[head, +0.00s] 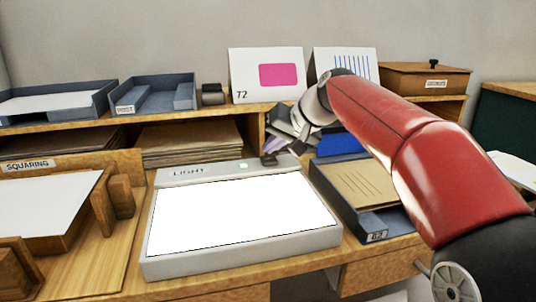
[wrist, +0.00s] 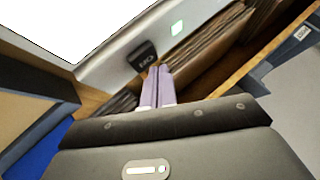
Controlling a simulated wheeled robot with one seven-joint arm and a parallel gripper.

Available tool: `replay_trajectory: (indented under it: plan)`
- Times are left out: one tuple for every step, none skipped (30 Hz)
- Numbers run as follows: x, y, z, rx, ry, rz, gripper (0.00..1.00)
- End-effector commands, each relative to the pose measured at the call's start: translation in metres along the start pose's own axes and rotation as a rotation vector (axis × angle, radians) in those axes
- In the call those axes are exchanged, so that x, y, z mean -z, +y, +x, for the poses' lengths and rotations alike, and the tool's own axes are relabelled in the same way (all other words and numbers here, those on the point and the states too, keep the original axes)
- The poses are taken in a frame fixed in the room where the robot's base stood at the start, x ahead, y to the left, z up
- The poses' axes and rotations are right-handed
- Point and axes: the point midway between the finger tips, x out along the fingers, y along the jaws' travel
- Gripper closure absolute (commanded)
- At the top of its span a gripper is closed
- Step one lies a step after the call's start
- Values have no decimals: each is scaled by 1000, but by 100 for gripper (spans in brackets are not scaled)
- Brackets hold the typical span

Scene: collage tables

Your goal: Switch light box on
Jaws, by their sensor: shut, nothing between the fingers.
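The light box (head: 158,240) is a pale grey slab on the bench with a label reading LIGHT. Its panel (head: 240,215) is bright white, and the panel also shows in the wrist view (wrist: 65,22). A small green indicator (wrist: 178,27) glows on its back strip, also in the head view (head: 243,166). The dark labelled switch (wrist: 142,54) is on the same strip, just beyond my fingertips. My gripper (wrist: 158,70) is shut and empty, its pale purple fingers together, over the back right of the box in the head view (head: 275,146). I cannot tell if they touch the switch.
A dark tray (head: 375,220) with brown folders stands right of the box. A wooden squaring board (head: 112,245) stands left. A shelf behind holds blue trays (head: 155,95), cards (head: 265,72) and a wooden box (head: 425,77), with paper stacks (head: 190,138) below.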

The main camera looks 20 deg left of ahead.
Motion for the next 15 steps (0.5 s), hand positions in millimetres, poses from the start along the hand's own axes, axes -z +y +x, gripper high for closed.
replay_trajectory:
  plan:
    - [1,-1,-1,0,0,0,100]
    - [1,-1,-1,0,0,0,100]
    - [1,0,-1,0,0,0,100]
    - [1,0,-1,0,0,0,100]
    - [0,0,-1,0,0,0,100]
    - [0,0,-1,0,0,0,100]
    - [1,0,-1,0,0,0,100]
    - [1,-1,-1,0,0,0,100]
    - [2,-2,-2,0,0,0,100]
    - [3,-3,-4,0,1,0,100]
    - [4,-4,-6,0,1,0,100]
    - [7,-6,-9,0,1,0,100]
    - [8,-8,-12,0,1,0,100]
    - [10,-10,-14,0,1,0,100]
    - [12,-12,-17,0,1,0,100]
